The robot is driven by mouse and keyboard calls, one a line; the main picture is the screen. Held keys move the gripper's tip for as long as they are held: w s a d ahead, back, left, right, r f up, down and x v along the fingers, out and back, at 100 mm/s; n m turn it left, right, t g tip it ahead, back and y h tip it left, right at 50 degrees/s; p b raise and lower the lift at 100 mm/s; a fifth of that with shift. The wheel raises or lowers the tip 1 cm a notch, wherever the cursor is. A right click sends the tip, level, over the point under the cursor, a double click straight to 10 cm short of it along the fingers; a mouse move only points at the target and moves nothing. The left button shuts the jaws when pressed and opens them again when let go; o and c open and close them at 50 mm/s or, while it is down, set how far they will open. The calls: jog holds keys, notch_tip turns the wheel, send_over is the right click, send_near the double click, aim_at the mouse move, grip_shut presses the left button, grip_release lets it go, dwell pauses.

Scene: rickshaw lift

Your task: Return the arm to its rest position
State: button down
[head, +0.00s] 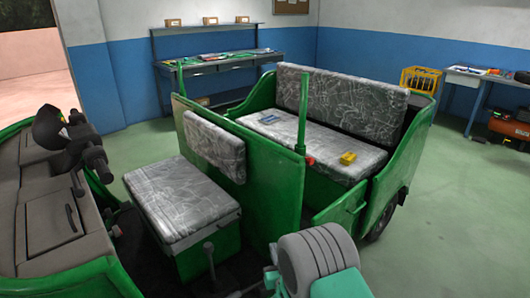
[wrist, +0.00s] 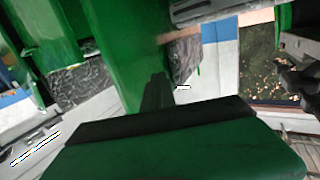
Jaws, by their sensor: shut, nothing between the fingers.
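My gripper (wrist: 157,92) shows in the wrist view as dark fingers closed together, with nothing between them. The broad green body of its hand fills the bottom of that view. In the head view part of my arm (head: 318,262), grey and teal, shows at the bottom, in front of the green rickshaw (head: 270,180). The fingers cannot be made out there. In the wrist view the green rickshaw panel (wrist: 125,60) lies behind the fingers; I cannot tell how far away.
A green post (head: 302,110) rises from the partition. Workbenches (head: 225,62) line the walls. Open floor (head: 450,220) lies right.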

jog(key=s+d+r+m+g+h+p, duration=0.2)
jog(key=d+r+m+g+h, duration=0.3)
jog(key=d+r, duration=0.65)
jog(key=s+r+n+g+p, duration=0.1)
jog(key=s+r+g, duration=0.3)
jog(key=s, duration=0.8)
jog(key=s+r+n+g+y+p, duration=0.1)
jog(key=s+r+g, duration=0.3)
jog(key=s, duration=0.8)
jog(key=shift+s+d+n+g+p, duration=0.25)
jog(key=shift+s+n+g+p, duration=0.05)
jog(key=shift+n, duration=0.2)
jog(key=shift+r, duration=0.1)
